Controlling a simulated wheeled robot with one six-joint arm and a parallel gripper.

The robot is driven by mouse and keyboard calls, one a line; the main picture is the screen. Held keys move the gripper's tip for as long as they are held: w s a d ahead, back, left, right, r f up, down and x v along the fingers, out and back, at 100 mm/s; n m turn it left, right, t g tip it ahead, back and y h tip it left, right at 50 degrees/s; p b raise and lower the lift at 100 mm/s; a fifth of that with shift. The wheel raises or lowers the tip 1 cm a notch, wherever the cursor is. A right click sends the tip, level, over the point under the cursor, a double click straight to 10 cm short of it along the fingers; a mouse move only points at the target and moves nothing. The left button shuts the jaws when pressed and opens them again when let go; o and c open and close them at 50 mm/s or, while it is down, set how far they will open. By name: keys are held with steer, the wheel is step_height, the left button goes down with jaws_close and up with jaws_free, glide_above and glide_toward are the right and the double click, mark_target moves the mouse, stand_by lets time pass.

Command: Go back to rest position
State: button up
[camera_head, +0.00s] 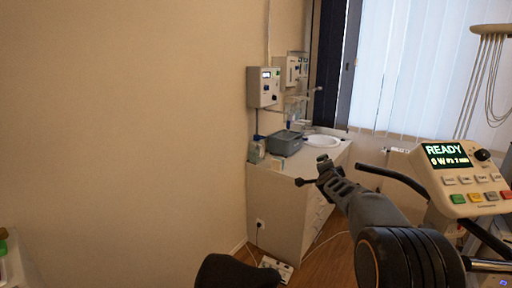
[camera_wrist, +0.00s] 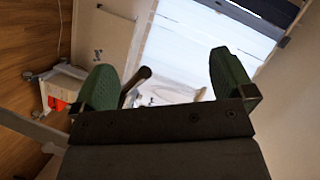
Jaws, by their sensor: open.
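My gripper (camera_head: 312,172) is at the end of my raised dark arm, in front of the white cabinet in the head view. In the wrist view my gripper (camera_wrist: 165,82) shows two green finger pads held wide apart, with nothing between them. A dark rod-like part shows just beyond the left finger. In the head view my arm reaches up from the lower right.
A white cabinet (camera_head: 283,205) holds a grey bin (camera_head: 285,143) and a white basin (camera_head: 322,141). A control box (camera_head: 264,87) hangs on the wall above. A console reading READY (camera_head: 462,172) stands at right. A power strip (camera_head: 276,268) lies on the wooden floor.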

steer(key=s+a+f+n+g+y, duration=0.2)
steer(key=s+a+f+n+g, duration=0.15)
steer(key=s, duration=0.55)
steer(key=s+a+f+n+g+y, duration=0.25)
steer(key=s+f+n, duration=0.2)
steer(key=s, duration=0.45)
steer(key=s+a+f+n+g+y, duration=0.1)
steer(key=s+a+f+n+g, duration=0.3)
steer(key=s, duration=0.6)
steer(key=s+r+n+h, duration=0.1)
steer(key=s+n, duration=0.2)
steer(key=s, duration=0.9)
steer(key=shift+d+r+n, duration=0.3)
steer(key=shift+d+r, duration=0.05)
steer(key=shift+c, duration=0.2)
